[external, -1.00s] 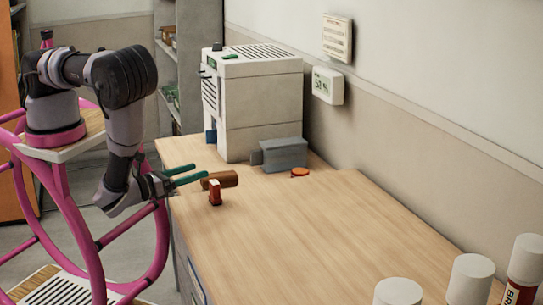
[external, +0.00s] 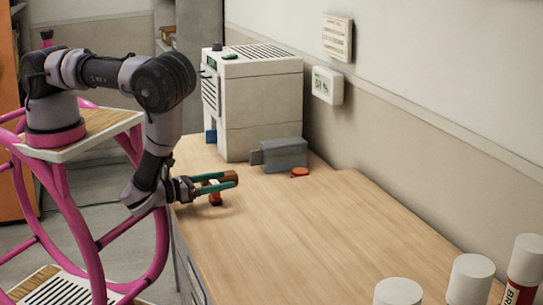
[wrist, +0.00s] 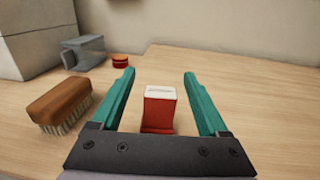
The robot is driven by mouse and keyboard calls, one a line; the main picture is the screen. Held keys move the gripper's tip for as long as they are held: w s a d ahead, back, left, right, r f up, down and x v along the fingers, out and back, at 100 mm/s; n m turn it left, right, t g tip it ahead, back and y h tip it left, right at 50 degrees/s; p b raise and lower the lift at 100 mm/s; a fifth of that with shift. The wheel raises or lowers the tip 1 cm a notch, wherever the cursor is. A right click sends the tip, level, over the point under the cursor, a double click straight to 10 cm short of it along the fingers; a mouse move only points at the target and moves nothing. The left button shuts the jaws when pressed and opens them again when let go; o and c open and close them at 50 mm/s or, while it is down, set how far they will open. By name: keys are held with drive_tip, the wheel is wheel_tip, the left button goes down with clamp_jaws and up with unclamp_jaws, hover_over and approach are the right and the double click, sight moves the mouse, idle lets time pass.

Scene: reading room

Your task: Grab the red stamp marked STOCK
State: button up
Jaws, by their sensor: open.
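The red stamp (wrist: 158,112) with a pale label on its top stands upright on the wooden table. In the wrist view it sits between the two green fingers of my gripper (wrist: 158,82), with a gap on each side. Its lettering is too small to read. In the external view the stamp (external: 215,198) is partly hidden behind the fingers of my gripper (external: 222,182). My gripper is open and empty, low over the table near its left edge.
A brown brush (wrist: 60,103) with bristles lies just left of the fingers. A grey device (external: 284,154) and a small round orange-red item (external: 300,172) lie farther back, by a large white machine (external: 255,105).

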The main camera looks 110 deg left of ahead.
drive_tip(key=shift+x, duration=0.9)
clamp_jaws()
drive_tip(key=shift+r, duration=0.1)
